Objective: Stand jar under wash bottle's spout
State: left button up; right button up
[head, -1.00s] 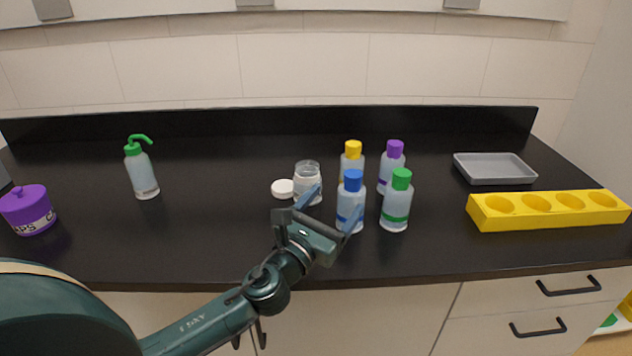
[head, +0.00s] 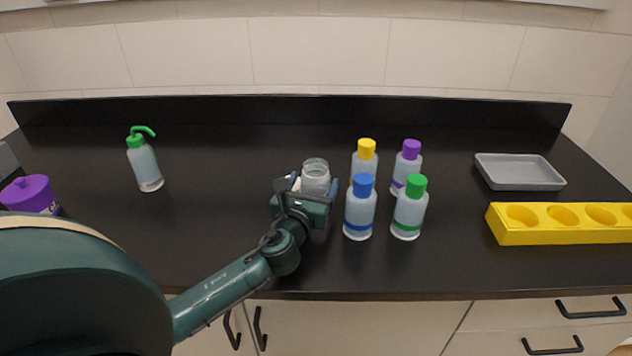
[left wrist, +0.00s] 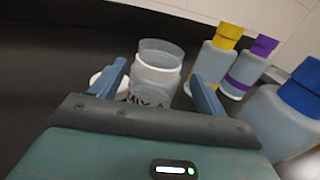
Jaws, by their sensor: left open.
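The open clear jar (head: 315,174) stands upright on the black counter, and it also shows in the left wrist view (left wrist: 158,68). My left gripper (head: 314,186) is open, with one blue finger on each side of the jar's near part; in the left wrist view its fingers (left wrist: 160,84) flank the jar with gaps. The white lid (left wrist: 106,82) lies beside the jar, mostly hidden in the head view. The wash bottle (head: 145,165), with a green cap and a green spout bent to the right, stands at the left. My right gripper is out of view.
Several capped bottles stand right of the jar, the blue-capped one (head: 360,208) nearest my gripper. A yellow holed rack (head: 495,224) and a grey tray (head: 519,183) are farther right. A purple pot (head: 30,193) is far left. The counter between wash bottle and jar is clear.

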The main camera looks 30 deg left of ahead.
pick_arm(q)
jog(key=x, duration=0.5)
jog(key=shift+w+a+r, duration=0.15)
jog(key=shift+w+a, duration=0.1)
jog(key=shift+w, duration=0.05)
jog(key=c, duration=1.2)
jog(key=shift+o, duration=0.2)
